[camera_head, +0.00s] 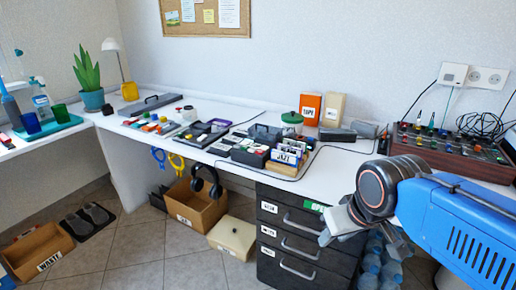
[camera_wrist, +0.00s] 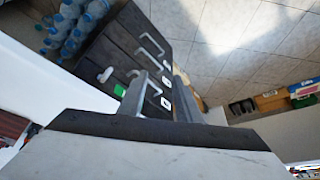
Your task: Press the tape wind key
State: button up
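My gripper (camera_head: 338,222) hangs in front of the desk, above and before the dark drawer unit, well to the right of the small devices on the desk. In the wrist view my gripper (camera_wrist: 155,98) shows two grey fingers apart with nothing between them. A flat dark device with small keys (camera_head: 203,134) lies on the middle of the desk, and a grey handled device (camera_head: 264,133) is just right of it. I cannot tell which of them carries the tape wind key. The key itself is too small to make out.
The drawer unit (camera_head: 290,245) with projecting handles is close to my gripper; the wrist view shows its drawer fronts (camera_wrist: 115,50). Water bottles (camera_head: 375,262) stand beside it. A mixer-like panel (camera_head: 440,148) sits at the desk's right. Orange box (camera_head: 310,108) stands at the back.

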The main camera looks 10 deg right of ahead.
jog(key=shift+c, duration=0.7)
grip_shut()
dwell(1.1)
